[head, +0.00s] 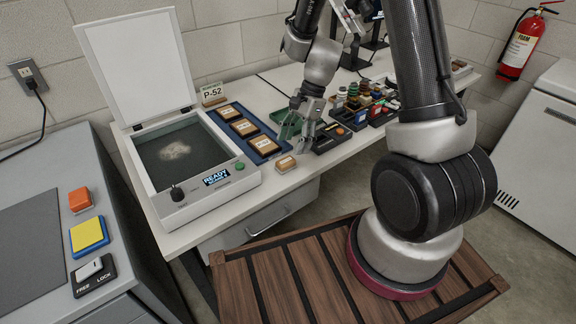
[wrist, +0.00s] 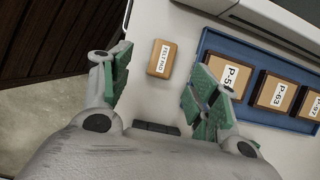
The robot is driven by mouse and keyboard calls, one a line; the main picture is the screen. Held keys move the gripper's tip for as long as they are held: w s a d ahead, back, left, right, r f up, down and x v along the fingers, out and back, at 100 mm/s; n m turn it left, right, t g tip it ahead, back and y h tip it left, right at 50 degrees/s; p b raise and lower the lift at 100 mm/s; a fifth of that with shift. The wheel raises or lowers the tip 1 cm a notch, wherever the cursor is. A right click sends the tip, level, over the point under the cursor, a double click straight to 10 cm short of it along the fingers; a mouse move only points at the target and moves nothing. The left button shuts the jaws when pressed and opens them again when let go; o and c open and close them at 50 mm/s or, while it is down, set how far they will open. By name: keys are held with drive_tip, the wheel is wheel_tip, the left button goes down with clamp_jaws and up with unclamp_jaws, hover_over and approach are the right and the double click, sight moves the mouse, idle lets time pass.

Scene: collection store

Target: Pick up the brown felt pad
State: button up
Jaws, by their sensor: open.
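The brown felt pad (head: 285,163) is a small block with a white label on top, lying on the white table near its front edge. In the wrist view the felt pad (wrist: 161,58) reads "FELT PAD" and shows whole between the fingers' lines. My gripper (head: 296,141) is behind and slightly right of it in the head view. In the wrist view my gripper (wrist: 160,65) has its green-padded fingers spread wide, with clear space between each finger and the pad. The gripper is empty; its height above the table is hard to tell.
A blue tray (wrist: 202,43) of labelled brown boxes lies close to the right finger. A scanner (head: 245,183) with raised lid stands left of the pad. Dark trays of small items (head: 325,143) lie to the right. The table's front edge is close.

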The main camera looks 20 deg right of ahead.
sight(286, 160)
drive_tip(key=x, duration=0.6)
drive_tip(key=shift+w+a+f, duration=0.15)
drive_tip(key=shift+w+f, duration=0.05)
drive_tip(key=shift+f, duration=0.05)
drive_tip(key=c, duration=1)
